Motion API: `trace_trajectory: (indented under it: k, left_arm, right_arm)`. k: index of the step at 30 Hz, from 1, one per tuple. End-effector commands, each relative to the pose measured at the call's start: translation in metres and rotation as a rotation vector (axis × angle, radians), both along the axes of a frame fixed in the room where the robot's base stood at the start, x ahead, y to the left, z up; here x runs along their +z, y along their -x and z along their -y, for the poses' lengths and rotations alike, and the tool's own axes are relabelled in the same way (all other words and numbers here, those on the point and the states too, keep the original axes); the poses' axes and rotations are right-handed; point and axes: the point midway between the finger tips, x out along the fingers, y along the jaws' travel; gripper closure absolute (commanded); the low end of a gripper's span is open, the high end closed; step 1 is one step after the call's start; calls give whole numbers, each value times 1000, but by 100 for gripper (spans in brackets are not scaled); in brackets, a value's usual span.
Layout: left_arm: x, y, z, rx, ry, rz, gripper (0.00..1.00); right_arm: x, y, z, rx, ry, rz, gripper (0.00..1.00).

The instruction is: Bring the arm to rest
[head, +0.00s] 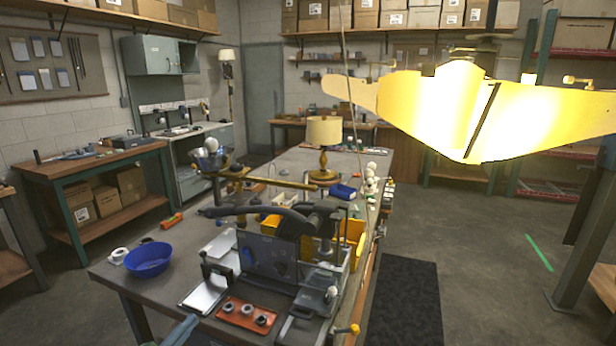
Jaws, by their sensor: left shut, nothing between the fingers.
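My left gripper (188,324) shows only as a small blue-grey part at the bottom edge, by the front edge of the workbench (115,268). It is shut and empty, and most of that arm is out of the picture. My right gripper is not in view. A table lamp (322,173) with a cream shade and brass-coloured base stands upright on the bench's far half, well away from the left gripper.
A blue bowl (148,259), a red tray (247,314) of round parts and dark equipment (268,256) crowd the near bench. Open floor (485,255) lies right of the bench.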

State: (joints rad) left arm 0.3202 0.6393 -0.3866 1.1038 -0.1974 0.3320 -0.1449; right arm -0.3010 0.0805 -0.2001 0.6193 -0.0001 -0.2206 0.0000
Motion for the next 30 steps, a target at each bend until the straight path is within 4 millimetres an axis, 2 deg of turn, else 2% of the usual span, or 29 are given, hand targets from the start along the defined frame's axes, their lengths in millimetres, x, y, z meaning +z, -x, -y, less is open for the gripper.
trace_trajectory:
  k: [8, 11, 14, 17, 20, 23, 24, 26, 27, 30]
  left_arm:
    - [-57, 18, -5, 86, 76, -144, 100]
    - [-85, 30, -7, 130, 114, -217, 100]
    - [-122, 50, -8, 185, 156, -311, 100]
    - [-164, 77, -8, 254, 205, -428, 100]
    - [-211, 116, -4, 336, 259, -566, 100]
    - [-267, 177, 5, 442, 319, -752, 100]
    - [-290, 210, 11, 492, 346, -841, 100]
    - [-321, 263, 23, 571, 382, -979, 100]
    - [-337, 298, 32, 621, 402, -1066, 100]
    - [-362, 375, 53, 725, 437, -1248, 100]
  right_arm:
    - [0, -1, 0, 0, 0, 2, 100]
    - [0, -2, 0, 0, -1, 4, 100]
    - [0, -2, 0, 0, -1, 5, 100]
    - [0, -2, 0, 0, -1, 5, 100]
    - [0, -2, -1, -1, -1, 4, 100]
    - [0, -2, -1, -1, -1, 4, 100]
    - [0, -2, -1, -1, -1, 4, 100]
    - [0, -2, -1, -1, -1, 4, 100]
    - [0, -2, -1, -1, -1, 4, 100]
    - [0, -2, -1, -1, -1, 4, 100]
